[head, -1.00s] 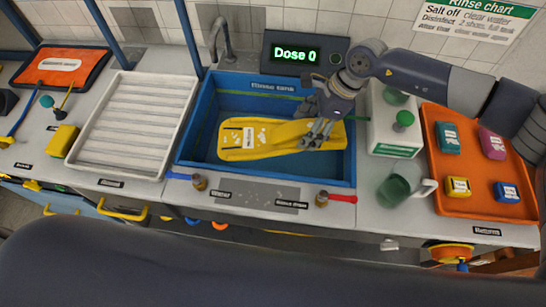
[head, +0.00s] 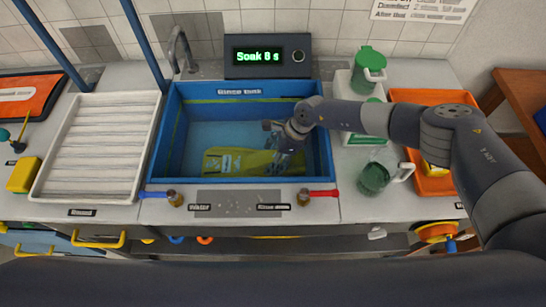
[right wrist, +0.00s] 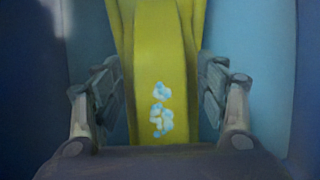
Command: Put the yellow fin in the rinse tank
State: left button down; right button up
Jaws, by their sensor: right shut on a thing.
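The yellow fin (head: 228,162) lies low inside the blue rinse tank (head: 160,130), with a greenish tint as if under water. My right gripper (head: 280,150) reaches into the tank and is shut on the fin near its right end. In the right wrist view the fin (right wrist: 160,60) runs between the two fingers (right wrist: 160,100), with pale blue-white spots on its surface. The gripper hides part of the fin in the head view. My left gripper is not in view.
A display (head: 265,57) behind the tank reads "Soak 8 s". A white ribbed tray (head: 95,150) stands left of the tank. A green jug (head: 372,178) stands to the right, near an orange tray (head: 430,185). Blue and red tap handles (head: 322,193) line the tank's front.

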jog(key=shift+f, duration=0.35)
jog(key=shift+f, duration=0.1)
jog(key=o, duration=1.4)
jog(key=shift+o, duration=0.2)
jog(key=shift+r, duration=0.25)
jog(key=v, duration=1.1)
jog(key=shift+d+r+b, duration=0.2)
jog(key=shift+r+b, duration=0.15)
